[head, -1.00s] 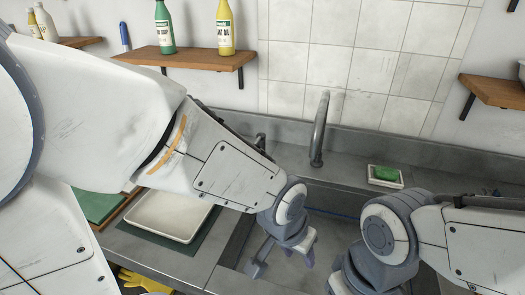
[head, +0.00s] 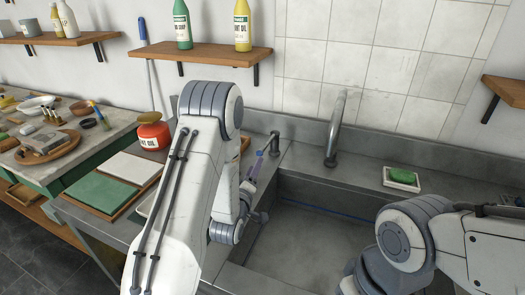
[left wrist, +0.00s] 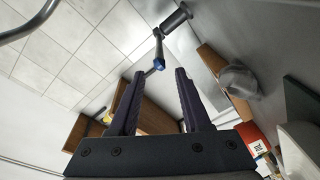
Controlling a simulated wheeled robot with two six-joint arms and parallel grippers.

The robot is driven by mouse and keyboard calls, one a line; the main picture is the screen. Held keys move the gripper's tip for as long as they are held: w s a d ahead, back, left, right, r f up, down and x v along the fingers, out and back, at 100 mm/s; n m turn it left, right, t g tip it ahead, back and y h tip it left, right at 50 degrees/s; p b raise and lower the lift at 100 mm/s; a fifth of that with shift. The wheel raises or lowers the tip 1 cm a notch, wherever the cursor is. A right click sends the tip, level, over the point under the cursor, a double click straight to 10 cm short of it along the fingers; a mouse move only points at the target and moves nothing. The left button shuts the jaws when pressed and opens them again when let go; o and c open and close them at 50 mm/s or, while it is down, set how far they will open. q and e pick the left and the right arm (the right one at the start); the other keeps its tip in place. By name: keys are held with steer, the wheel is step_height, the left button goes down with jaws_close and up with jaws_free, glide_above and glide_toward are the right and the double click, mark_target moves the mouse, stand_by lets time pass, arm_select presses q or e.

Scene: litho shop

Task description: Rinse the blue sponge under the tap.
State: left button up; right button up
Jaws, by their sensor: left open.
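The grey tap (head: 335,125) rises at the back of the sink (head: 310,240), with no water visible from its spout. To its left stands a small tap lever (head: 274,142); its blue tip (left wrist: 158,65) shows in the left wrist view. My left gripper (head: 258,162) points up beside this lever. In the left wrist view the gripper (left wrist: 160,78) is open and empty, and the lever's tip appears just beyond and between its fingertips. I see no blue sponge in either view. My right arm reaches over the sink's right side, its gripper out of view.
A green block (head: 402,176) lies in a white dish (head: 403,187) on the counter right of the tap. A red-orange tin (head: 153,132) stands left of my left arm. A wooden shelf (head: 210,53) with bottles hangs above. The visible basin floor is clear.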

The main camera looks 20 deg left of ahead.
mark_target(262, 148)
arm_select(q)
steer(key=w+p, duration=0.1)
steer(key=w, duration=0.5)
steer(key=w+p, duration=0.1)
steer(key=w, duration=0.2)
steer(key=shift+a+r+p, duration=0.15)
steer(key=shift+a+p, duration=0.15)
steer(key=shift+a, duration=0.1)
steer(key=shift+w, duration=0.55)
jaws_close()
stand_by(0.4)
